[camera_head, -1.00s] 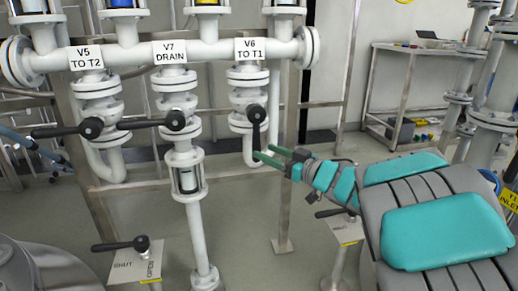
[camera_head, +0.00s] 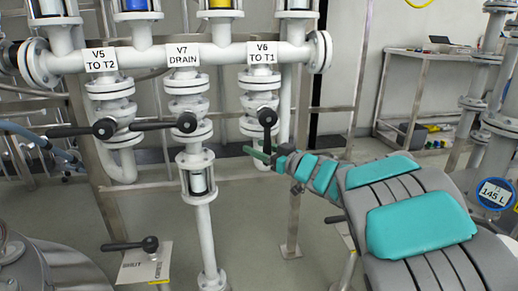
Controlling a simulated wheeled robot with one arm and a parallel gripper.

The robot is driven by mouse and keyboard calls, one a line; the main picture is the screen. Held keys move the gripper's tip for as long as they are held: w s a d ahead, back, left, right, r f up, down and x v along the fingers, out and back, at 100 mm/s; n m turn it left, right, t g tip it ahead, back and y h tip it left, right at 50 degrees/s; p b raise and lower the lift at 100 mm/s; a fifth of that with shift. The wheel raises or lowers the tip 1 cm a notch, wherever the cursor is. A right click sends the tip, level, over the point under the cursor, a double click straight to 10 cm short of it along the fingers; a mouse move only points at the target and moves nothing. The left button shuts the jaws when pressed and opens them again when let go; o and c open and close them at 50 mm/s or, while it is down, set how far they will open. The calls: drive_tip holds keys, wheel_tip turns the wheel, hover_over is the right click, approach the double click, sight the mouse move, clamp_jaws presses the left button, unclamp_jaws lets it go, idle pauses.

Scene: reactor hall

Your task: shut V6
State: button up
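The V6 valve has a black lever (camera_head: 268,128) under the "V6 TO T1" label (camera_head: 262,52). The lever hangs straight down from its hub, in line with the vertical pipe. My gripper (camera_head: 259,154), with green fingers, is at the lever's lower end, coming from the right. The fingers look apart, and the lever's tip appears to be between them. Whether they touch it cannot be told.
The V5 lever (camera_head: 75,131) and V7 lever (camera_head: 155,125) point left, horizontally. A lower lever (camera_head: 130,245) stands by a SHUT/OPEN plate (camera_head: 144,265). Metal frame posts stand behind the pipes. A table (camera_head: 420,52) is at the back right. A gauge reading 145 L (camera_head: 495,193) is at the right edge.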

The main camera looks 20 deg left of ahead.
clamp_jaws()
idle(1.2)
